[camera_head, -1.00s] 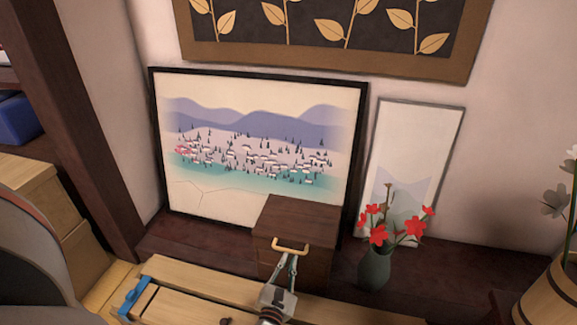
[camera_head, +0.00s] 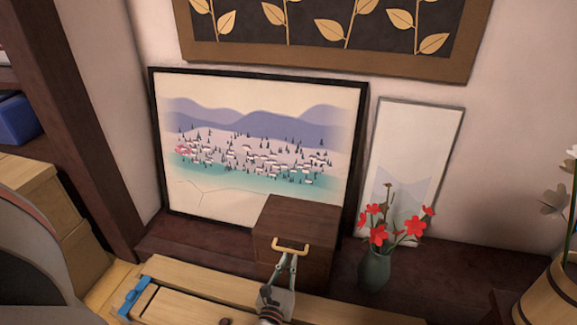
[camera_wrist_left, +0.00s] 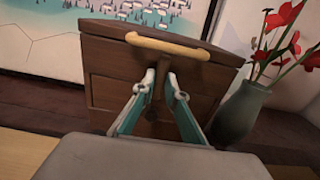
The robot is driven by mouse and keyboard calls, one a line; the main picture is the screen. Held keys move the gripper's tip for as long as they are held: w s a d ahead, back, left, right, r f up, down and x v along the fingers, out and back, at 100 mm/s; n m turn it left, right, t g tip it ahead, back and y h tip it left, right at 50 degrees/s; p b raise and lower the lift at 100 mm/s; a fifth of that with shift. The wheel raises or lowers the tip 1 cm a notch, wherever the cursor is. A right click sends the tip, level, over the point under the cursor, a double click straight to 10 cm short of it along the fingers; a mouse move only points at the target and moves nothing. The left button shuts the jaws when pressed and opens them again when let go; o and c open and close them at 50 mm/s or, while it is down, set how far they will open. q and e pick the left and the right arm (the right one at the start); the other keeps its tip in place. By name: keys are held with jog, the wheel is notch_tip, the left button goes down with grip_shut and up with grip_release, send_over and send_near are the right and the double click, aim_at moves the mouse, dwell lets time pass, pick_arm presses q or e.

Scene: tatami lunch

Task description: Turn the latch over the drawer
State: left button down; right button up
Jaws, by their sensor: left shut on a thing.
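A small dark brown wooden cabinet (camera_head: 297,214) stands on the dark ledge, with a yellow handle (camera_head: 290,248) across its upper front. In the left wrist view the yellow handle (camera_wrist_left: 167,44) spans the top, above the drawer front (camera_wrist_left: 106,95). A narrow brown upright piece, which looks like the latch (camera_wrist_left: 159,78), stands below the handle between my fingertips. My left gripper (camera_head: 286,262) is at the cabinet front, just under the handle, and is shut on the latch; its fingers also show in the left wrist view (camera_wrist_left: 161,82). A dark round knob (camera_wrist_left: 151,115) sits lower, between the fingers.
A green vase (camera_head: 374,270) with red flowers stands close to the cabinet's right. A framed landscape picture (camera_head: 250,125) leans on the wall behind. A light wooden surface (camera_head: 190,275) with a blue piece (camera_head: 134,298) lies in front at left.

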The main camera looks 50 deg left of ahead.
pick_arm(q)
jog(key=c, duration=2)
grip_release()
jog(key=shift+c, duration=0.2)
jog(key=shift+s, duration=0.1)
jog(key=v, duration=0.7)
jog(key=shift+d, duration=0.15)
jog(key=shift+s, duration=0.1)
